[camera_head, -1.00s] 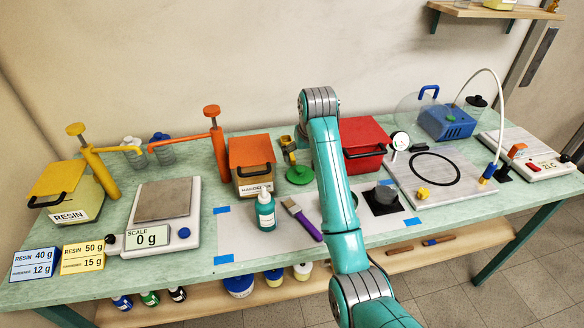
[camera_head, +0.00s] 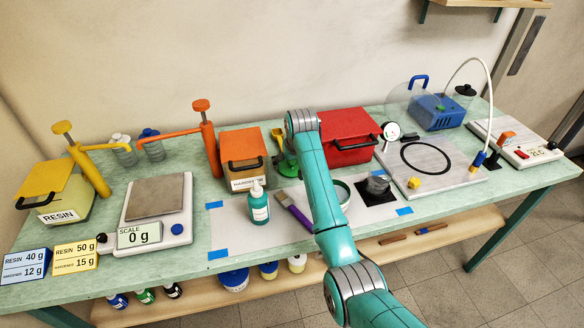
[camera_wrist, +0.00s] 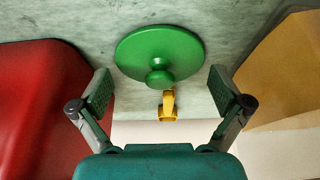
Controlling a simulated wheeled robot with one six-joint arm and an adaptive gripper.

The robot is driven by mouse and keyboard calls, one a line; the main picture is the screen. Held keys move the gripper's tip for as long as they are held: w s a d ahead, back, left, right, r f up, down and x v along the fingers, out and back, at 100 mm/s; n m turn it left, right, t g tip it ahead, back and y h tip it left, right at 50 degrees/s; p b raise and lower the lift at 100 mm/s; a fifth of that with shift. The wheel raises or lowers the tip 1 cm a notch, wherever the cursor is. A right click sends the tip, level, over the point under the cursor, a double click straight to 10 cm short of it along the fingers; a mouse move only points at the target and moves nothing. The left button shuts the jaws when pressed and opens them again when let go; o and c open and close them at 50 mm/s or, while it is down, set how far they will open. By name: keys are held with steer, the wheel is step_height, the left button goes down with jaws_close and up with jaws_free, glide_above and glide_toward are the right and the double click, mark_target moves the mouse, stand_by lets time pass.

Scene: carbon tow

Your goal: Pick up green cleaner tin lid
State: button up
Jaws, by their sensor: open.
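The green tin lid (camera_wrist: 160,55) is a round disc with a knob, lying on the bench top in the wrist view. In the head view the green lid (camera_head: 288,168) shows beside my arm, partly hidden by it. My gripper (camera_wrist: 160,84) is open and empty. Its two fingers are spread to either side of the lid's knob side, with the disc a little beyond the fingertips.
A yellow scoop-like item (camera_wrist: 168,106) is close to the lid's knob. The red box (camera_wrist: 40,100) and the orange-lidded hardener box (camera_head: 243,155) flank the lid.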

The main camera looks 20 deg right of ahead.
steer(key=shift+f, duration=0.15)
steer(key=c, duration=0.8)
steer(key=shift+c, duration=0.8)
steer(key=shift+f, duration=0.1)
steer(key=shift+c, duration=0.2)
